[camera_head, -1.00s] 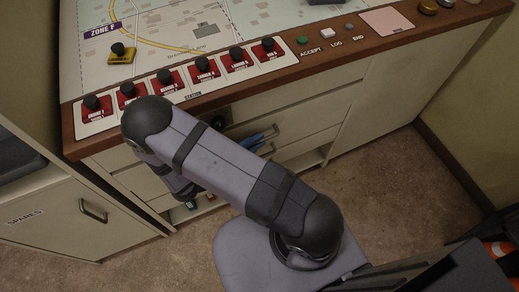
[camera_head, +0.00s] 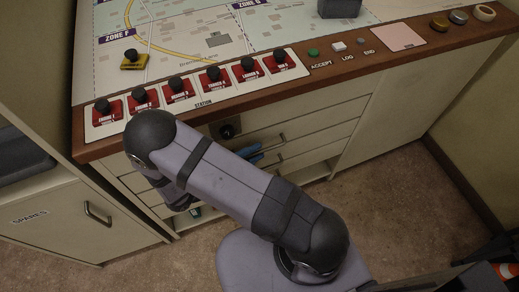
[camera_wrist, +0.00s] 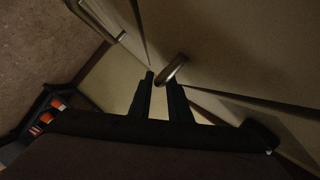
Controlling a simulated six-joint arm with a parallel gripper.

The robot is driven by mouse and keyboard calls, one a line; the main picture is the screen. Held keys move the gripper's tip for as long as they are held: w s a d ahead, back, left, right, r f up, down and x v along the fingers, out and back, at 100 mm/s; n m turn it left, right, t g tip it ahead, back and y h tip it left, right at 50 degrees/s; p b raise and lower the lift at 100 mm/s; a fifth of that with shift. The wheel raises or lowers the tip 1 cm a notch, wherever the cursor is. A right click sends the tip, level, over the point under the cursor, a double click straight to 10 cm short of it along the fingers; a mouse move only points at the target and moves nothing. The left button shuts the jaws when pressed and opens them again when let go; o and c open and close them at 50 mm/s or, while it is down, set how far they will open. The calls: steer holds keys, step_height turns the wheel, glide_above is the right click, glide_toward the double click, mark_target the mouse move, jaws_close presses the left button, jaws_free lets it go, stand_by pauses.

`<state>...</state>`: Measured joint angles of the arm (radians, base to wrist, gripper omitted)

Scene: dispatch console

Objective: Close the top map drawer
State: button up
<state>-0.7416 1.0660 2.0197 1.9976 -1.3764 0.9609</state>
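The drawer unit under the map desk shows in the head view, with pale drawer fronts (camera_head: 318,112) and metal handles. My arm covers its left part, so I cannot tell how far the top drawer stands out. A metal handle (camera_wrist: 173,68) on a pale front lies right at the fingertips. I cannot tell whether they touch it.
The desk's wooden edge (camera_head: 300,92) overhangs the drawers, with red station plates and black knobs above. A blue item (camera_head: 247,152) lies by the drawers. A SPARES cabinet (camera_head: 60,222) stands at left. Orange items (camera_wrist: 58,103) sit in a dark holder.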

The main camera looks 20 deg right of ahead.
steer(key=shift+v, duration=2.2)
